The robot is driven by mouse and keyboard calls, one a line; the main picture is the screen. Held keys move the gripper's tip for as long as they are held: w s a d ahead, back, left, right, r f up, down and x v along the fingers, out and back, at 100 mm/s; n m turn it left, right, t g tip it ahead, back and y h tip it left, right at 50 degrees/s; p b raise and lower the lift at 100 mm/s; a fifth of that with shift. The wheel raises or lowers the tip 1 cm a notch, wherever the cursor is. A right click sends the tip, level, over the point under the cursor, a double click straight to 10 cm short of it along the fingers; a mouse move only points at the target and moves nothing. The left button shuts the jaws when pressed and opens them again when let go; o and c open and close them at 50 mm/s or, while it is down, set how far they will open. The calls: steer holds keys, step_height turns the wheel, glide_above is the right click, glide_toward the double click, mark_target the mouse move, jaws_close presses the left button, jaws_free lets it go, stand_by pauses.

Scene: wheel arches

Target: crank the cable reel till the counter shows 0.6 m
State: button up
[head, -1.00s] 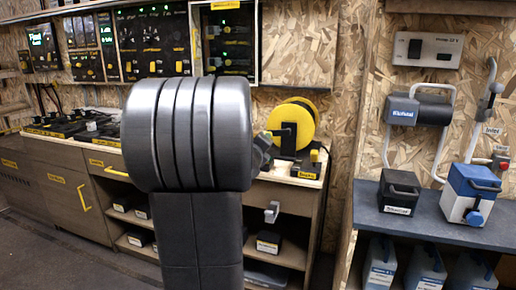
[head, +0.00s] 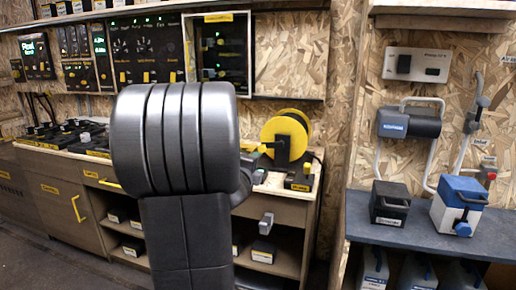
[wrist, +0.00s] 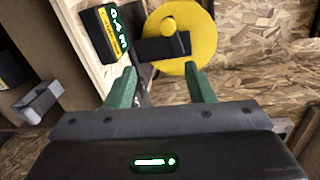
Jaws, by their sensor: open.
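The yellow cable reel (head: 301,128) stands on the bench behind a black upright, right of my arm. It shows large in the wrist view (wrist: 198,18), with a black bar (wrist: 165,49) and a bright yellow round end (wrist: 168,27) in front of it; I cannot tell for sure which part is the crank grip. The counter (wrist: 118,30), left of the reel, reads 0.4 m in green. My gripper (wrist: 161,72) is open, its two green fingers apart just short of the black bar, nothing held.
A grey drawer handle (wrist: 40,102) juts from the bench front; it also shows in the head view (head: 266,223). A shelf at right (head: 405,236) carries a black box (head: 390,203) and a blue-white box (head: 458,205). Switch panels (head: 145,50) hang behind the bench.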

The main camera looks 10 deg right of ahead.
mark_target(261, 150)
steer(key=w+d+n+p, duration=0.1)
steer(key=w+n+p, duration=0.2)
steer(key=n, duration=0.3)
steer(key=w+d+n+p, duration=0.2)
steer(key=w+n, duration=0.2)
steer(key=n, duration=0.3)
steer(key=w+d+n+t+h+p, duration=0.1)
steer(key=w+d+n+p, duration=0.1)
steer(key=n, duration=0.4)
steer(key=shift+w+f+p, duration=0.1)
steer(key=shift+w+p, duration=0.7)
steer(key=shift+w, duration=0.5)
jaws_close()
